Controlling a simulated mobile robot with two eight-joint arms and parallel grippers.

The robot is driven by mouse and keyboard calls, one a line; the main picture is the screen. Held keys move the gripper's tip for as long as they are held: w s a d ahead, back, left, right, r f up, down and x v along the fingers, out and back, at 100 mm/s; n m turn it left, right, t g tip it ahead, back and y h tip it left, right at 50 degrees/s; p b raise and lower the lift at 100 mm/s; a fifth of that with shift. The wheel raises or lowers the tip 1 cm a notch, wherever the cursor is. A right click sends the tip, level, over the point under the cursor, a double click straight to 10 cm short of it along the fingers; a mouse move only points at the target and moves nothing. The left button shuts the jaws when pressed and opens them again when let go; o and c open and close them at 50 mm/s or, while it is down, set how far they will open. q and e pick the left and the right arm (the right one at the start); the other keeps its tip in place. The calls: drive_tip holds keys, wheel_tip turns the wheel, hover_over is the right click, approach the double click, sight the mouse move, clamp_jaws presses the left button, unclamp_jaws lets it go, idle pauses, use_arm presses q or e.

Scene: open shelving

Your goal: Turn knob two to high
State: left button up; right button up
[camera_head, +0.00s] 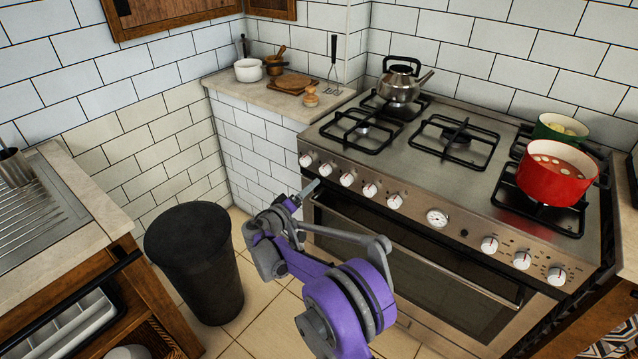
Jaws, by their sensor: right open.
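The stove (465,205) has a row of white-topped knobs along its front panel. The second knob from the left (326,169) sits between the leftmost knob (306,159) and the third knob (347,179). No knob number is readable, and the knob settings are too small to tell. My right gripper (311,188), on the purple and grey arm, is open in front of the stove's left end. Its fingers appear just below the second knob in the picture; I cannot tell whether they touch anything. My left gripper is out of view.
A kettle (399,84) stands on the back left burner. A red pot (553,177) and a green pot (561,128) stand at the stove's right. The oven door handle (430,257) runs below the knobs. A dark bin (196,262) stands left of my arm.

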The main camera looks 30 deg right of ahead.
sight(323, 172)
drive_tip(key=shift+t+h, duration=0.4)
drive_tip(key=w+d, duration=0.2)
drive_tip(key=d, duration=0.1)
drive_tip(key=w+d+f+b, duration=0.1)
drive_tip(key=w+d, duration=0.2)
drive_tip(key=w+d+f, duration=0.1)
drive_tip(key=w+d, duration=0.1)
drive_tip(key=d, duration=0.1)
drive_tip(key=shift+w+d+b, duration=0.1)
drive_tip(key=shift+w+b, duration=0.1)
drive_tip(key=shift+b, duration=0.1)
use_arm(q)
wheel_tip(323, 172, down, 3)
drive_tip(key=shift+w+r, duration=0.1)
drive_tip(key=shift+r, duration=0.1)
use_arm(e)
clamp_jaws()
